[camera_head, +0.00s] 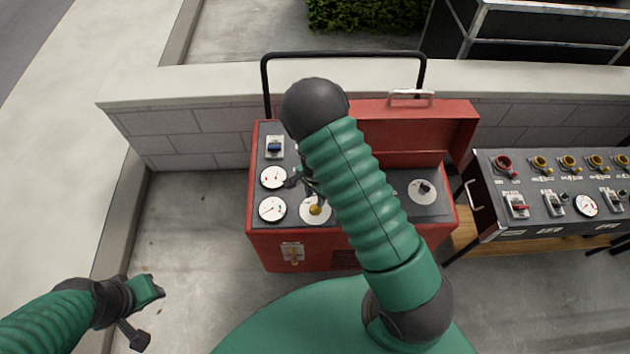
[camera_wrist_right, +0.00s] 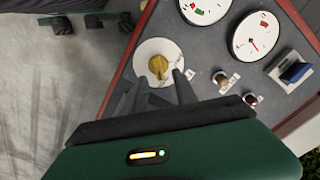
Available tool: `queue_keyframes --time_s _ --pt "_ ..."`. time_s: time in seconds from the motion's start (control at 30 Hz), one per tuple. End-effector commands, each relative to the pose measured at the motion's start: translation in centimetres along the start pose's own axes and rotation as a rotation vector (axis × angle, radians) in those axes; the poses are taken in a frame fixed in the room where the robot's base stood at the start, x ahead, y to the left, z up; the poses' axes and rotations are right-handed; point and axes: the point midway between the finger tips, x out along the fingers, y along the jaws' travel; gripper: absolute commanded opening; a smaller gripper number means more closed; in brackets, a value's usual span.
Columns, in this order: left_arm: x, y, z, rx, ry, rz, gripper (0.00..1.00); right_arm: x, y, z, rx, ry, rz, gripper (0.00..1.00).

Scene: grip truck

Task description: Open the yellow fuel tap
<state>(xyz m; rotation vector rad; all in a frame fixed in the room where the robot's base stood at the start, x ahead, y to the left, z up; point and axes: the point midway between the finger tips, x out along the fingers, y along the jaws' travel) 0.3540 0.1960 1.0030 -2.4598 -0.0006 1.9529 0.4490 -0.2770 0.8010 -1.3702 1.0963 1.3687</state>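A yellow knob (camera_head: 315,209), which looks like the fuel tap, sits on a white disc on the grey top panel of a red machine (camera_head: 330,238). It also shows in the wrist view (camera_wrist_right: 158,67). My right gripper (camera_head: 306,184) is over the panel, just behind the knob in the head view and partly hidden by my arm. In the wrist view its two dark fingers (camera_wrist_right: 159,78) are apart, with their tips close to the knob; contact cannot be told. My left gripper (camera_head: 148,312) is open and empty over the ground at lower left.
White gauges (camera_head: 272,209) and a blue switch (camera_head: 274,148) are on the panel's left side. A brass-coloured fitting (camera_head: 293,254) is on the machine's front. A red lid (camera_head: 410,130) stands behind. A control box (camera_head: 550,190) stands at right.

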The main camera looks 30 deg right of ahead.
Motion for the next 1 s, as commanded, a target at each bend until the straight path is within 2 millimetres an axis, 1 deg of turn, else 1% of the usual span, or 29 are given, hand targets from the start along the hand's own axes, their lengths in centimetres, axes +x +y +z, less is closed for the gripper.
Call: queue_keyframes --time_s 0.03,0.2,0.3,0.4,0.53,0.93,1.0 --pt "-0.2 0.0 0.0 0.000 0.000 0.000 0.36 -1.8 -0.2 0.0 -0.003 0.002 -0.005 0.35" --pt "-0.5 0.0 -0.1 0.000 0.000 0.000 0.36 -6.8 -0.2 0.0 -0.002 0.003 -0.006 0.35" --pt "-0.7 0.0 -0.2 0.000 0.000 0.000 0.36 -9.2 -0.2 0.0 -0.001 0.002 -0.005 0.35" --pt "-0.8 0.0 -0.2 0.000 0.000 0.000 0.36 -10.7 -0.2 -0.1 0.000 0.002 -0.003 0.35" --pt "-0.8 0.0 -0.2 0.000 0.000 0.000 0.36 -11.6 -0.2 -0.1 0.000 0.001 0.000 0.35" --pt "-0.8 0.0 -0.2 0.000 0.000 0.000 0.36 -11.6 -0.1 -0.1 0.001 0.001 0.000 0.35" --pt "-0.8 0.0 -0.2 0.000 0.000 0.000 0.36 -11.9 0.0 0.2 -0.018 -0.001 -0.003 0.35"
